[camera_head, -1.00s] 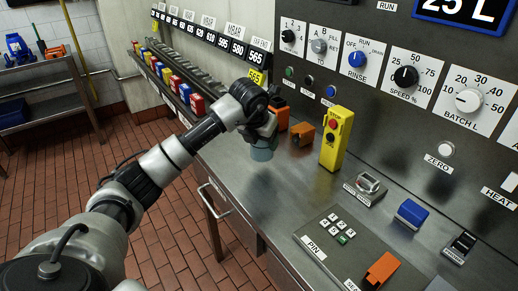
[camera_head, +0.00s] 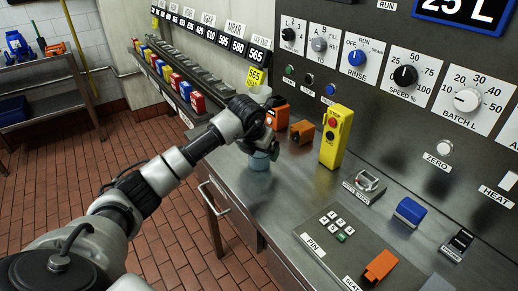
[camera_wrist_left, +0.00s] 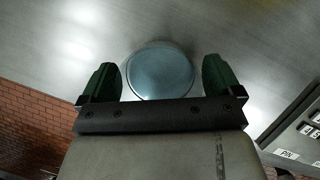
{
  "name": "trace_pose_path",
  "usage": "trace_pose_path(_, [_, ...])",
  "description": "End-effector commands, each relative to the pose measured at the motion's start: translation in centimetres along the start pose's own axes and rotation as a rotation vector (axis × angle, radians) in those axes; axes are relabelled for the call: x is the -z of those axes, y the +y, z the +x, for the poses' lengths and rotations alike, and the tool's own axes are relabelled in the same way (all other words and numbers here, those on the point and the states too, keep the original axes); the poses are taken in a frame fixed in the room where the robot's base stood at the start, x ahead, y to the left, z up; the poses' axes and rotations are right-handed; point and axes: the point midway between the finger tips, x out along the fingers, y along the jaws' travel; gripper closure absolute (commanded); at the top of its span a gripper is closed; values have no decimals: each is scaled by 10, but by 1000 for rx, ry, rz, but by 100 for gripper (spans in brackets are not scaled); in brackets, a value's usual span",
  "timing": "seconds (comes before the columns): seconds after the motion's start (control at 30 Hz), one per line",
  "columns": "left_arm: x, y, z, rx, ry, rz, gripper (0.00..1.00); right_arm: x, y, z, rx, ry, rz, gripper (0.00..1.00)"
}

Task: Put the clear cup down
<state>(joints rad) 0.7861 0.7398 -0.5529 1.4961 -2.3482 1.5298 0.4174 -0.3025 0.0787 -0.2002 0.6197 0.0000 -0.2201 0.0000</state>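The clear cup (camera_head: 259,161) shows pale blue below my left gripper (camera_head: 262,146), upright, low over the steel counter (camera_head: 290,195) near its front edge. The gripper hides the cup's upper part in the head view. My right gripper is not in view.
An orange block (camera_head: 302,132) and a yellow pendant with buttons (camera_head: 336,136) stand behind and right of the cup. A whitish container (camera_head: 260,94) stands behind the gripper. A PIN keypad panel (camera_head: 338,235) lies nearer. The counter between is clear.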

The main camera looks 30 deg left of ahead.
Motion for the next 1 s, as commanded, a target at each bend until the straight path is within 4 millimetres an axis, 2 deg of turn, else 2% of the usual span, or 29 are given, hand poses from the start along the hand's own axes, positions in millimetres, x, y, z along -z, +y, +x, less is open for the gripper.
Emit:
trace_pose_path(0.23, [-1, 0, -2, 0, -1, 0, 6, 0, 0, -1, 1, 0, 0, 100])
trace_pose_path(0.33, [-1, 1, -11, 0, -3, 0, 6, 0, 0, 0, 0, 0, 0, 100])
trace_pose_path(0.8, [-1, 0, -102, -1, -4, 0, 6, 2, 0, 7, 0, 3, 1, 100])
trace_pose_path(1.0, [-1, 0, -119, 0, -1, 0, 6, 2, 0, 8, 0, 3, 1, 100])
